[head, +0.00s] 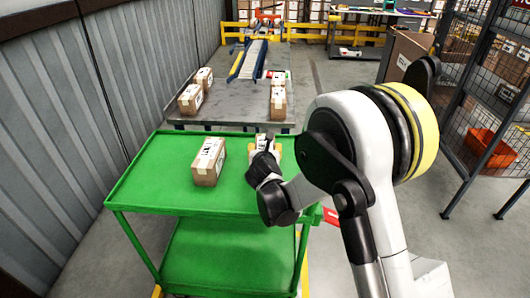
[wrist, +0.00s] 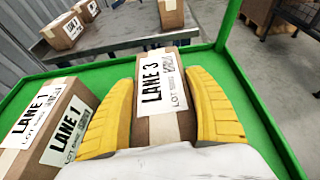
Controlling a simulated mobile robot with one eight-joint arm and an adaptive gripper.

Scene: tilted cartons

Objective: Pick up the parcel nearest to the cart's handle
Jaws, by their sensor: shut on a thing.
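The green cart (head: 150,182) stands in front of me with two cardboard parcels at its top. The LANE 3 parcel (wrist: 162,128) is between the yellow fingers of my gripper (wrist: 160,84), which is shut on its two sides. In the head view this parcel (head: 263,140) is partly hidden by my gripper (head: 264,152); I cannot tell whether it is clear of the cart's surface. The LANE 1 parcel (head: 208,161) sits on the cart to the left; it also shows in the wrist view (wrist: 45,128). I cannot make out the cart's handle clearly.
A grey table (head: 228,102) behind the cart holds several more parcels, at its left (head: 191,98) and right (head: 278,103). A corrugated wall (head: 80,90) runs along the left. A mesh fence and an orange bin (head: 490,147) are at the right. The cart's front top is clear.

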